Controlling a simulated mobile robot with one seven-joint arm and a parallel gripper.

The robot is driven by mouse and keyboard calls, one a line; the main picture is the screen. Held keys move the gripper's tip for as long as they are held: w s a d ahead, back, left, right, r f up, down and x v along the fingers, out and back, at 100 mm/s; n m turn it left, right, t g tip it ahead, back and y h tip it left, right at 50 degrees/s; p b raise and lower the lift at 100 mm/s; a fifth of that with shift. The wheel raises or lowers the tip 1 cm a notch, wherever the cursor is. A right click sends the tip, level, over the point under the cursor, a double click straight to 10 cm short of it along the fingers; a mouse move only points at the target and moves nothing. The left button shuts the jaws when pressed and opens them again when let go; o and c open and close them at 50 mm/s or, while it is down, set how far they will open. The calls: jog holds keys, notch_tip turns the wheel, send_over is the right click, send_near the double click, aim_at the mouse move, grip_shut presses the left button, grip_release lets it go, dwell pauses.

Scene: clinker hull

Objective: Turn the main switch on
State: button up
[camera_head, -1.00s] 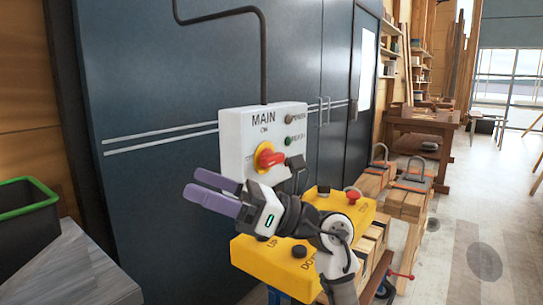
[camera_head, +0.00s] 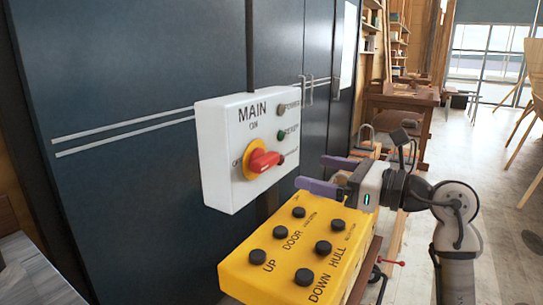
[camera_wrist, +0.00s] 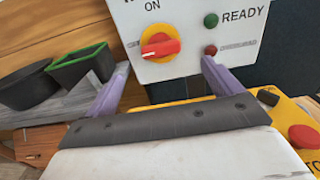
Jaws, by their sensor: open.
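The main switch is a red handle (camera_head: 264,160) on a yellow disc, on a white box marked MAIN (camera_head: 222,180) on the dark cabinet front. ON is printed above the handle; lettering to its left is partly hidden. The handle lies about level. It also shows in the wrist view, the red handle (camera_wrist: 162,48) lying crosswise between and beyond my fingertips. My gripper (camera_head: 312,172) is open and empty, to the right of the switch, with its purple fingers pointing left. The wrist view shows the fingers (camera_wrist: 163,75) spread below the switch, apart from the handle.
A yellow push-button pendant (camera_head: 262,272) sits just below the box, near my gripper; a red button (camera_wrist: 303,137) on it shows in the wrist view. A green-rimmed bin (camera_wrist: 80,68) stands left on a grey top. Wooden benches stand at the back right.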

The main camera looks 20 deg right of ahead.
aim_at(271, 161)
jog(key=p+x, duration=0.3)
jog(key=x, duration=0.8)
jog(key=c, duration=1)
